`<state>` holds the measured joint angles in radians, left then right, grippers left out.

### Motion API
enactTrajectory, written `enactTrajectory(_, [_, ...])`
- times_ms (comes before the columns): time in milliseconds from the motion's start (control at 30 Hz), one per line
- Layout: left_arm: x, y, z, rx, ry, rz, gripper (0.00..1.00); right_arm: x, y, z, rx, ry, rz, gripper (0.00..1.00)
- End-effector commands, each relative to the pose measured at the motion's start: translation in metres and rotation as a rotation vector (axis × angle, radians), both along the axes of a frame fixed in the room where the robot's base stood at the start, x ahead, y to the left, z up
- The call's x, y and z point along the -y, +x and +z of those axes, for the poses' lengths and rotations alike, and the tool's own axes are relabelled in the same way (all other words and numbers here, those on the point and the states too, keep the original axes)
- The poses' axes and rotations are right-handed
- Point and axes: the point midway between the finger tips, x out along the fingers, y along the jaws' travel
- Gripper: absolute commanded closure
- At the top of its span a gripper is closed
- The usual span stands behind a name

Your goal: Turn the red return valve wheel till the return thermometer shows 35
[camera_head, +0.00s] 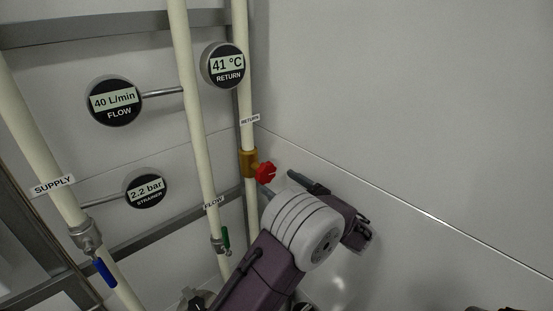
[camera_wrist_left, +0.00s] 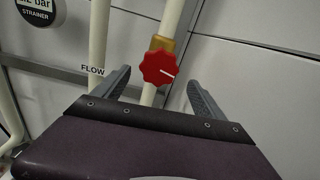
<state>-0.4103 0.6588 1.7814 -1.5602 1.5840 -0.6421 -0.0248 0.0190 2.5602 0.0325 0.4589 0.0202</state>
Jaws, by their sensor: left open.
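The red return valve wheel (camera_head: 266,173) sits on a brass valve body (camera_head: 249,163) on the cream return pipe (camera_head: 247,205). The return thermometer (camera_head: 226,66) reads 41 °C. My left gripper (camera_head: 278,183) is close to the wheel in the head view. In the left wrist view its fingers (camera_wrist_left: 158,88) are spread wide, the wheel showing between them beyond the tips, apparently not touched. My right gripper is not in view.
A flow gauge (camera_head: 113,101) reads 40 L/min and a strainer gauge (camera_head: 146,193) reads 2.2 bar. A blue lever (camera_head: 105,272) is on the supply pipe and a green handle (camera_head: 226,238) on the flow pipe. A plain wall (camera_head: 410,110) stands close on the right.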

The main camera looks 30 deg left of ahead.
Motion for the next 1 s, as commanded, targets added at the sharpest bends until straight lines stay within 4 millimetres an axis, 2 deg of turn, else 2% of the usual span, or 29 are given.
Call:
enactTrajectory(167, [-0.009,0.003,0.001,-0.001,0.000,0.002,0.19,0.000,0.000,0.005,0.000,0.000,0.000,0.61])
enactTrajectory(400, [-0.056,0.021,0.004,0.000,-0.003,0.006,0.19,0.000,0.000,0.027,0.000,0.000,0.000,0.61])
enactTrajectory(533, [-0.075,0.029,0.002,0.000,-0.002,0.004,0.19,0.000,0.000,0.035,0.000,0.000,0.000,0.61])
enactTrajectory(700, [-0.085,0.034,-0.001,0.002,-0.004,0.002,0.19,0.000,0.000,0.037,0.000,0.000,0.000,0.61])
enactTrajectory(900, [-0.085,0.034,-0.001,0.002,-0.004,0.001,0.19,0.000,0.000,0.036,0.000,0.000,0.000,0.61])
enactTrajectory(933, [-0.085,0.034,-0.002,0.002,-0.004,0.001,0.24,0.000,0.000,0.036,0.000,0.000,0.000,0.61])
enactTrajectory(1000, [-0.085,0.034,-0.002,0.002,-0.004,0.001,0.44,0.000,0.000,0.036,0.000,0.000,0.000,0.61])
